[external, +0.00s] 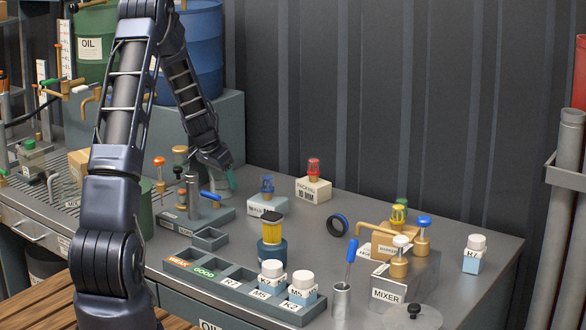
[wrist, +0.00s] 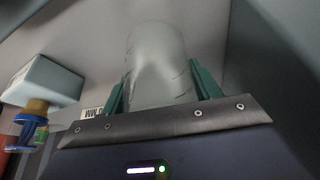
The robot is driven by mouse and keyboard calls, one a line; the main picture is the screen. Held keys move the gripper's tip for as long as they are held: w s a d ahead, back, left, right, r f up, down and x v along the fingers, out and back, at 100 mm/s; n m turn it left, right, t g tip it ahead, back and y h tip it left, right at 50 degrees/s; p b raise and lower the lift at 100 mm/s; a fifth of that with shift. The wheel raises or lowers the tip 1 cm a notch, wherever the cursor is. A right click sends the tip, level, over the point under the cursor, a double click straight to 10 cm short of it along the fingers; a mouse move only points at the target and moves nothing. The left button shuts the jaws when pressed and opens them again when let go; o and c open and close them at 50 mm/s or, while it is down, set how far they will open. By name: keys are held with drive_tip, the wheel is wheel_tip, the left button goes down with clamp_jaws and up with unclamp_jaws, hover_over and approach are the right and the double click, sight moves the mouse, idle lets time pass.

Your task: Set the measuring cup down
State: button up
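In the wrist view, a pale grey, see-through cylinder that looks like the measuring cup (wrist: 158,65) stands between the two green fingers of my gripper (wrist: 160,92). The fingers sit against its two sides, so the gripper looks shut on it. In the external view, my gripper (external: 230,178) hangs low over the back left of the grey bench (external: 312,238), with its teal fingertips just showing. I cannot make out the cup there, and I cannot tell whether its base touches the bench.
A grey metal cylinder (external: 192,190) and a blue-handled tool (external: 210,196) are close to the left of my gripper. A labelled block with a blue knob (external: 267,205) stands to its right. Several labelled jars and trays fill the front. The ribbed wall (external: 380,90) is behind.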

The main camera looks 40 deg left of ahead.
drive_tip(key=o, duration=0.4)
drive_tip(key=shift+o, duration=0.2)
drive_tip(key=shift+r, duration=0.1)
drive_tip(key=d+v, duration=0.1)
drive_tip(key=v, duration=1.1)
drive_tip(key=s+d+r, duration=1.6)
drive_tip(key=d+r, duration=0.1)
drive_tip(key=d, duration=0.3)
drive_tip(key=s+d+r+n, duration=0.1)
drive_tip(key=s+d, duration=0.3)
drive_tip(key=s, duration=0.8)
drive_tip(key=s+d+r, duration=0.1)
drive_tip(key=s+d, duration=0.4)
drive_tip(key=s, duration=0.8)
drive_tip(key=shift+s+d+r+n+y, duration=0.25)
drive_tip(key=shift+s+d+n+y, duration=0.05)
drive_tip(key=shift+n, duration=0.1)
